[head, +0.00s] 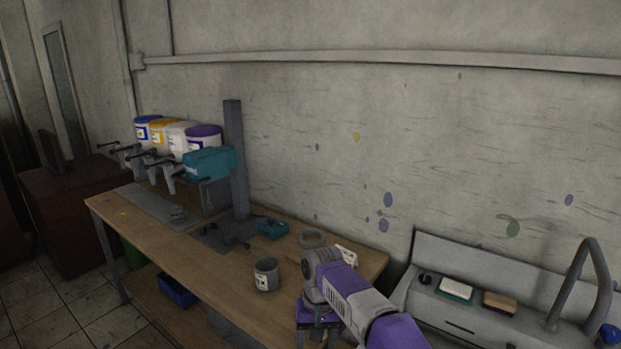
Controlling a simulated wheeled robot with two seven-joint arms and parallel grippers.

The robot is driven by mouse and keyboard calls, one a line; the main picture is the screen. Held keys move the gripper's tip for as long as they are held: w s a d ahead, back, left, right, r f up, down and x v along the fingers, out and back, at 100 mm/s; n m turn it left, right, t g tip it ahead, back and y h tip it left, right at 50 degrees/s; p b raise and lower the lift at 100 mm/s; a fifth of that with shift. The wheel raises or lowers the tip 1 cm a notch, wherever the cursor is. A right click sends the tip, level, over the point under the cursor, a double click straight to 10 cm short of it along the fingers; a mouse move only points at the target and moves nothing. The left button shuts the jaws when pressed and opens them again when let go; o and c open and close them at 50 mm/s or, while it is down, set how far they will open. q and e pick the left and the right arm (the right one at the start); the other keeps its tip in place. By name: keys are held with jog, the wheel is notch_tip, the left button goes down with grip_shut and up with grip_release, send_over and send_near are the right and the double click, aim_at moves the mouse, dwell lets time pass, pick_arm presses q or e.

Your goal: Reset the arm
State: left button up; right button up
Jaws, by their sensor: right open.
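My right arm reaches in from the lower right in the head view, in purple and grey. Its gripper (319,334) hangs at the front edge of the wooden workbench (205,272), pointing down near the bottom of the view. The gripper is open; its fingertips are small and dark, and I see nothing held between them. A grey cup with a pale label (266,275) stands upright on the bench, to the left of the gripper and apart from it. My left gripper is not in view.
A teal printing machine (208,162) with several paint containers (172,135) stands at the bench's far left. A grey ring-shaped object (312,239) and a white card (346,256) lie near my wrist. A grey sink unit (450,306) with a tap (590,275) stands at right.

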jog(key=s+d+f+y, duration=0.1)
jog(key=s+d+f, duration=0.15)
jog(key=f, duration=0.65)
jog(key=s+d+f+m+y, duration=0.1)
jog(key=s+f, duration=0.2)
jog(key=f, duration=0.6)
jog(key=s+d+f, duration=0.2)
jog(key=s+f, duration=0.1)
jog(key=f, duration=0.7)
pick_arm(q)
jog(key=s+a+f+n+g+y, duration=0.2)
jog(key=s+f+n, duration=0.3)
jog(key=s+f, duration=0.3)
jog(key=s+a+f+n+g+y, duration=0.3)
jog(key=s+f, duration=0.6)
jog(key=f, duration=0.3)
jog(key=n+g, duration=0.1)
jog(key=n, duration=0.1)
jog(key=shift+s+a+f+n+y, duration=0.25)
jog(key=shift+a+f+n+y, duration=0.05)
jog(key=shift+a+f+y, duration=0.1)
pick_arm(e)
jog(key=s+d+f+m, duration=0.1)
jog(key=s+f, duration=0.2)
jog(key=s, duration=0.6)
jog(key=s+d+f+m+y, duration=0.1)
jog(key=s+f, duration=0.3)
jog(key=s, duration=0.6)
jog(key=shift+d+f+m+t+y, duration=0.3)
jog(key=shift+d+m+t, duration=0.1)
